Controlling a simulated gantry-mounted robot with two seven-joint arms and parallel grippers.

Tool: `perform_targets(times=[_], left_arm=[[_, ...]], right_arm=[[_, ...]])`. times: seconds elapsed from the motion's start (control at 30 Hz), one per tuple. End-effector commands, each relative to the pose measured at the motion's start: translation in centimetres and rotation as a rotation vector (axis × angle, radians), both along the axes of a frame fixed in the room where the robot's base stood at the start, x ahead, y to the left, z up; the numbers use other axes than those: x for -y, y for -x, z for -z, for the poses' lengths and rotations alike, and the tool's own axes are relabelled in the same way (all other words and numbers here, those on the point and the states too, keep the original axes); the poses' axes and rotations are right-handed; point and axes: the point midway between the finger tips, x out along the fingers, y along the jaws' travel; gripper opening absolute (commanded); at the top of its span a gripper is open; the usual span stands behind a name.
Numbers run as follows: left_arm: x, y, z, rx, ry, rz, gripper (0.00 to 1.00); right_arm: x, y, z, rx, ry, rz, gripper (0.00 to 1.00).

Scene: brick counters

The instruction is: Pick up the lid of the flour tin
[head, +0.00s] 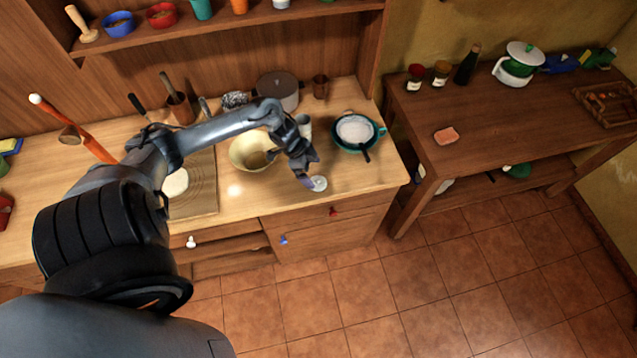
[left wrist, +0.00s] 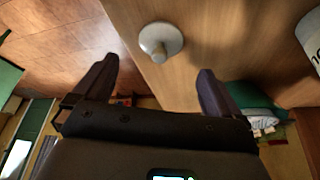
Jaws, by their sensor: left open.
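A small round pale lid with a knob (head: 319,184) lies on the wooden counter near its front edge, apart from the tin. In the left wrist view the lid (left wrist: 165,36) sits knob up, ahead of and between my two spread fingers. My left gripper (head: 307,178) is open and empty, just beside the lid in the head view; it also shows in the left wrist view (left wrist: 158,66). A whitish tin (head: 304,125), apparently the flour tin, stands behind the gripper, partly hidden by it. Its side shows at the wrist view's corner (left wrist: 312,38). My right gripper is not in view.
A cream bowl (head: 246,155) stands left of the gripper. A teal pan with white contents (head: 355,131) stands to the right, its handle pointing forward. A grey pot (head: 278,92) is behind. The counter's front edge is close to the lid.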

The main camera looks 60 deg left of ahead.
Motion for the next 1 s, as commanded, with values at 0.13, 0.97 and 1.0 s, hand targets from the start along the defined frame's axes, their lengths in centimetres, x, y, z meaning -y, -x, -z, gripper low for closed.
perform_targets(times=[0.13, 0.97, 1.0], left_arm=[[0.2, -0.2, 0.6, -0.001, 0.001, 0.000, 0.98], [1.4, -1.7, 5.2, -0.001, -0.002, 0.001, 0.83], [1.4, -1.7, 5.1, -0.001, -0.001, 0.001, 0.77]], right_arm=[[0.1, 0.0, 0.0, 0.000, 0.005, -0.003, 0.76], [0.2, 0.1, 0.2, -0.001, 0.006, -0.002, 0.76], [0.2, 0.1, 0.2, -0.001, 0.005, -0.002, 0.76]])
